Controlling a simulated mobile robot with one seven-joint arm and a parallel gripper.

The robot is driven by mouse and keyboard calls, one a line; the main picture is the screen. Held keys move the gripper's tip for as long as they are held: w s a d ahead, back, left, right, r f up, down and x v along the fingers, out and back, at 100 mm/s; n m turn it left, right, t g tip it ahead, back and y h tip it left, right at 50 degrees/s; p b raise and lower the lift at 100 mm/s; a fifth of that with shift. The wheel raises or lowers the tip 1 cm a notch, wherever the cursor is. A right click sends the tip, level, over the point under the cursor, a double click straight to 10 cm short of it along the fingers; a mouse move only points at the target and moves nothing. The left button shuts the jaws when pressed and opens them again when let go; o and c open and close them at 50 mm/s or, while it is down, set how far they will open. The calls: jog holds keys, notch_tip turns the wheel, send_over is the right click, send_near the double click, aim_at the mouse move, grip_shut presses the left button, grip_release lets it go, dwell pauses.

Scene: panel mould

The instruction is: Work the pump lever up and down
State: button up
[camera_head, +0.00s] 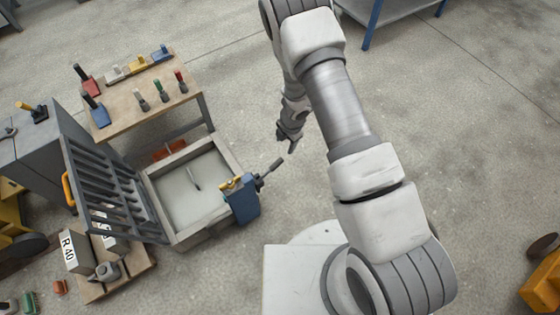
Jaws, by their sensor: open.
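The pump lever (269,171) is a dark bar with a thicker grip end. It sticks out up and to the right from the blue pump body (244,206) at the mould's right corner. A yellow part sits on top of the pump. My gripper (292,147) hangs at the end of my arm, just above and right of the lever's grip end in the picture. It is open and appears empty. A gap shows between gripper and lever, though depth is hard to judge.
The panel mould (231,157) is an open tray with its dark barred lid (103,187) tilted up at left. A wooden table (122,115) with several handled tools stands behind. Concrete floor right of the pump is clear.

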aim_at(280, 160)
jog(key=f+b, duration=0.2)
jog(key=f, duration=0.3)
jog(key=w+a+f+b, duration=0.1)
jog(key=f+b, duration=0.1)
jog(key=f, duration=0.4)
jog(key=w+f+b, duration=0.1)
jog(key=f, duration=0.4)
jog(key=shift+w+a+f+b, duration=0.1)
jog(key=shift+a+f+b, duration=0.3)
jog(key=shift+c, duration=0.2)
grip_shut()
dwell(0.4)
